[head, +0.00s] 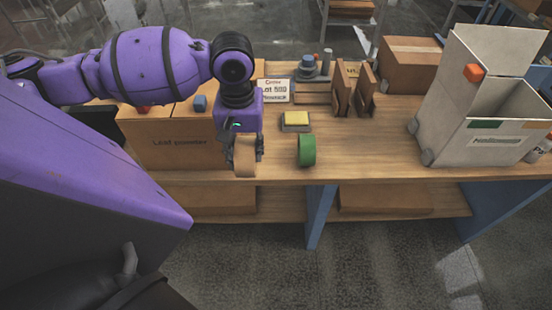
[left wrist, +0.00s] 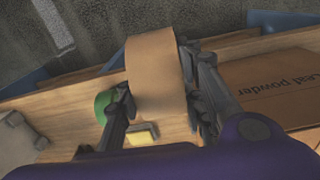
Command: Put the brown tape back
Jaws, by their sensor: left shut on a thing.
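The brown tape (head: 245,157) is a wide tan roll at the front edge of the wooden table (head: 380,150). My left gripper (head: 246,150) is shut on it, one finger on each side of the roll. In the left wrist view the brown tape (left wrist: 156,75) stands between the fingers of the left gripper (left wrist: 160,100). I cannot tell whether the roll touches the table. A green tape roll (head: 306,150) stands on the table just right of it; it also shows in the left wrist view (left wrist: 102,105). My right gripper is not in view.
A cardboard box marked Leaf powder (head: 175,150) stands left of the gripper. A yellow sponge-like block on a small tray (head: 296,120) lies behind the tapes. Brown upright dividers (head: 345,90) stand further back. A large white bin (head: 485,110) stands at right. The table between is clear.

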